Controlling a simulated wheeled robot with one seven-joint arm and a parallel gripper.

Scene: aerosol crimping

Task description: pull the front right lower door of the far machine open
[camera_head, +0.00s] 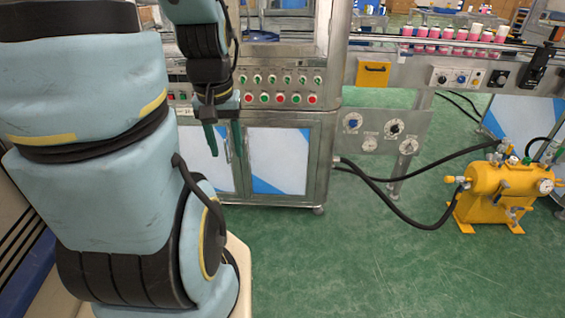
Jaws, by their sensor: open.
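The machine (325,150) ahead has a steel lower cabinet with white and blue panelled doors. Its front right lower door (285,155) looks closed, flush with the frame. My gripper (226,152) hangs in front of the cabinet, fingers pointing down and apart, with nothing seen between them. It overlaps the seam between the right door and the left door (222,182) in the picture. The door's handle is hard to make out behind the fingers. Whether a finger touches the door cannot be told.
A row of buttons and knobs (280,98) runs above the doors. A conveyor (430,70) with pink and white cans extends right. A yellow tank (500,190) stands on the green floor at right, with a black hose (410,218) reaching the cabinet. Floor before the right door is clear.

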